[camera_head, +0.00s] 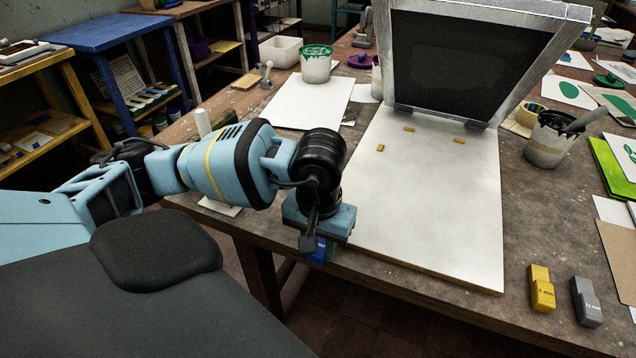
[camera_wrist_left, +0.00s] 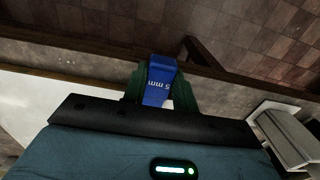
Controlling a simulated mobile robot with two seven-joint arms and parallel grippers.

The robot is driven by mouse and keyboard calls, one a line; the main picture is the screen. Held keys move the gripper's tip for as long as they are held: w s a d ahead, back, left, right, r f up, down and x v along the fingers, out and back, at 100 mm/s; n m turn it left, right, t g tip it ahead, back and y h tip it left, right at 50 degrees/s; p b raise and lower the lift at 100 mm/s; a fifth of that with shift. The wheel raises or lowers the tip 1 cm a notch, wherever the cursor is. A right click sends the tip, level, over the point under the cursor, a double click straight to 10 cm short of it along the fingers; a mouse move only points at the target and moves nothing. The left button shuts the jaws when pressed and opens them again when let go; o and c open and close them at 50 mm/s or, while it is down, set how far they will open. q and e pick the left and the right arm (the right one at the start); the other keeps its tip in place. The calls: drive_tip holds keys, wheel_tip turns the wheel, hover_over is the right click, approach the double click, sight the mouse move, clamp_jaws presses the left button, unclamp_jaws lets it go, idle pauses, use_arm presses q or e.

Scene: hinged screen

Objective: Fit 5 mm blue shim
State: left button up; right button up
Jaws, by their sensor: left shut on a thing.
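My left gripper (camera_head: 318,250) is shut on the blue shim (camera_head: 322,252), by the front left edge of the white baseboard (camera_head: 430,220). In the left wrist view the blue shim (camera_wrist_left: 158,88) shows "5 mm" between the dark green fingers (camera_wrist_left: 160,85). The hinged screen (camera_head: 545,50), a grey metal frame with dark mesh, stands tilted up at the back of the board. Its hinges (camera_head: 476,124) are at the lower edge. My right gripper is not in view.
A yellow block (camera_head: 541,288) and a grey block (camera_head: 587,300) lie at the front right of the wooden table (camera_head: 540,215). Small yellow tabs (camera_head: 459,141) sit on the board. Paint pots stand at the back left (camera_head: 316,66) and right (camera_head: 547,145). The board's front is clear.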

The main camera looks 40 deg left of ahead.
use_arm(q)
drive_tip(key=shift+w+a, duration=0.1)
drive_tip(key=shift+w, duration=0.2)
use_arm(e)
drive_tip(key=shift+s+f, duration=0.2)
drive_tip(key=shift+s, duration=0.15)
use_arm(q)
drive_tip(key=shift+w+a, duration=0.1)
drive_tip(key=shift+w, duration=0.25)
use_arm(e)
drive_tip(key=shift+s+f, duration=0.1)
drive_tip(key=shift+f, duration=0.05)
use_arm(q)
drive_tip(key=shift+w+a+b, duration=0.25)
drive_tip(key=shift+w+b, duration=0.3)
drive_tip(key=shift+w, duration=0.15)
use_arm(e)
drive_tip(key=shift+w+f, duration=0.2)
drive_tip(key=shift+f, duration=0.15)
use_arm(q)
drive_tip(key=shift+w, duration=0.25)
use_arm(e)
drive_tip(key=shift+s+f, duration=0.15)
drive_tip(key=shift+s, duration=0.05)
